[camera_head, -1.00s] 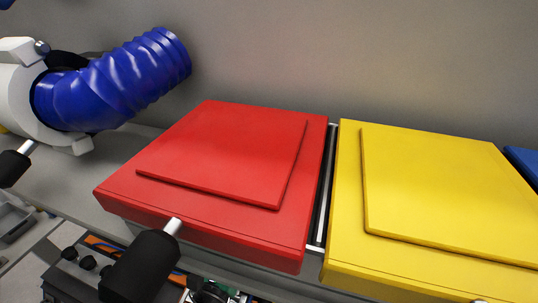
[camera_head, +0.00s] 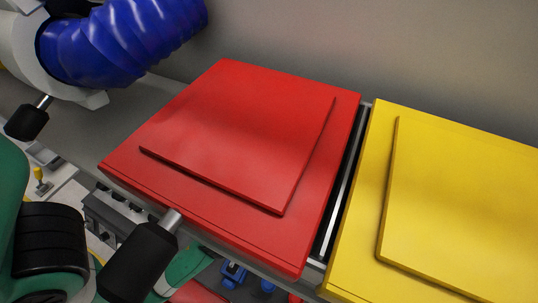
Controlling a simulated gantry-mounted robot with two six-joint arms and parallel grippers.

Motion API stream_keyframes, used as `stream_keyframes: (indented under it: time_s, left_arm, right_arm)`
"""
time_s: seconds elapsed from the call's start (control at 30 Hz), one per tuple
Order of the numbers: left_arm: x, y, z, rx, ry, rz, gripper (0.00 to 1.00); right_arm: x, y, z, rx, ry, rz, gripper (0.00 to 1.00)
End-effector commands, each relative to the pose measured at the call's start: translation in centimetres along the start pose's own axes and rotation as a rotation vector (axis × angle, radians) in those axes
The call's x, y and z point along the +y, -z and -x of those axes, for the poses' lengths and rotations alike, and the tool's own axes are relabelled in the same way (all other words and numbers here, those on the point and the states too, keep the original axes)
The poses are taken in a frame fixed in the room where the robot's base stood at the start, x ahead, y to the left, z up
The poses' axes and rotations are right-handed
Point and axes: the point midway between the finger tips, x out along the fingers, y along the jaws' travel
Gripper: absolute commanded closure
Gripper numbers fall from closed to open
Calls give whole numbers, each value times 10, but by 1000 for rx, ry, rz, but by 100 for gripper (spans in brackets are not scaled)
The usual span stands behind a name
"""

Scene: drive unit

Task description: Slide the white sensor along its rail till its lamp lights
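I cannot make out the white sensor or its lamp in the head view. No rail can be told for sure as the sensor's own. A narrow slot with pale metal edges (camera_head: 344,190) runs between the red cover (camera_head: 225,140) and the yellow cover (camera_head: 460,205). Neither gripper's fingers are in view.
A blue ribbed hose (camera_head: 125,40) joins a white collar at the upper left. A black handle (camera_head: 138,262) on a metal stem sticks out from the red cover's front, and a smaller black handle (camera_head: 27,122) is at the left. Small parts lie below.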

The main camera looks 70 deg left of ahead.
Motion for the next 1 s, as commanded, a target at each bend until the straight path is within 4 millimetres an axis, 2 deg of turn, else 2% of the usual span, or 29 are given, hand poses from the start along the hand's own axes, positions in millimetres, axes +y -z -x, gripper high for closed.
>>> stream_keyframes:
  time_s: [0.3, 0.7, 1.0]
  left_arm:
    - [0, 0, -2, 1, 0, 1, 29]
    - [0, 0, -2, 0, 0, 1, 100]
    - [0, 0, -2, 0, 0, 1, 100]
  right_arm:
    - [0, 0, 0, 1, 0, 0, 50]
    - [0, 0, 0, 0, 0, 0, 50]
    - [0, 0, 0, 0, 0, 0, 50]
